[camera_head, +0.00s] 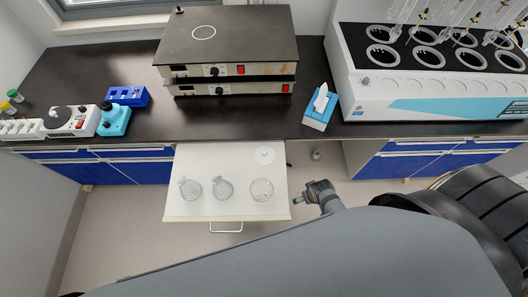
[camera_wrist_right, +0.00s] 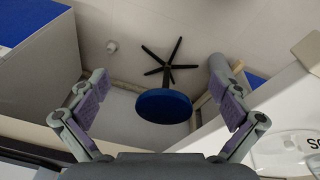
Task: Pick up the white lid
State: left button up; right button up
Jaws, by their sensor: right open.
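A small round white lid (camera_head: 264,155) with a central knob lies in the back right corner of the pulled-out white drawer (camera_head: 205,156). My right gripper (camera_head: 308,198) is just outside the drawer's right edge, in front of and to the right of the lid, not touching it. In the right wrist view its two fingers (camera_wrist_right: 160,80) are spread wide with nothing between them. A pale object at the upper right edge there is cut off, and I cannot tell what it is. My left gripper is not in view.
Three clear glass vessels, a left flask (camera_head: 190,188), a middle flask (camera_head: 222,188) and a round one (camera_head: 261,190), stand in the drawer. A tissue box (camera_head: 319,108) sits on the black bench above. A blue stool (camera_wrist_right: 164,106) stands on the floor.

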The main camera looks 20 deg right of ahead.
jog(key=w+a+r+m+p, duration=0.1)
jog(key=w+a+r+m, duration=0.1)
jog(key=w+r, duration=0.1)
jog(key=w+a+r+m+p, duration=0.1)
jog(key=w+r+m, duration=0.1)
jog(key=w+r, duration=0.2)
jog(key=w+a+r+m+g+p, duration=0.1)
jog(key=w+a+r+m+p, duration=0.1)
jog(key=w+r, duration=0.2)
jog(key=shift+w+a+y, duration=0.15)
jog(key=shift+w, duration=0.6)
jog(key=shift+w+a+y, duration=0.15)
jog(key=shift+w, duration=0.55)
jog(key=w+a+r+m+g+p, duration=0.1)
jog(key=w+a+r+m+p, duration=0.1)
jog(key=w+a+r+m, duration=0.5)
jog(key=n+b, duration=0.2)
jog(key=b, duration=0.4)
send_over(264, 153)
notch_tip(264, 153, down, 8)
jog(key=shift+d+r, duration=0.1)
jog(key=shift+r, duration=0.05)
jog(key=f+b, duration=0.5)
jog(key=b, duration=0.1)
jog(key=shift+a+f+b, duration=0.2)
jog(key=shift+b, duration=0.2)
jog(key=shift+r, duration=0.15)
jog(key=shift+c, duration=0.4)
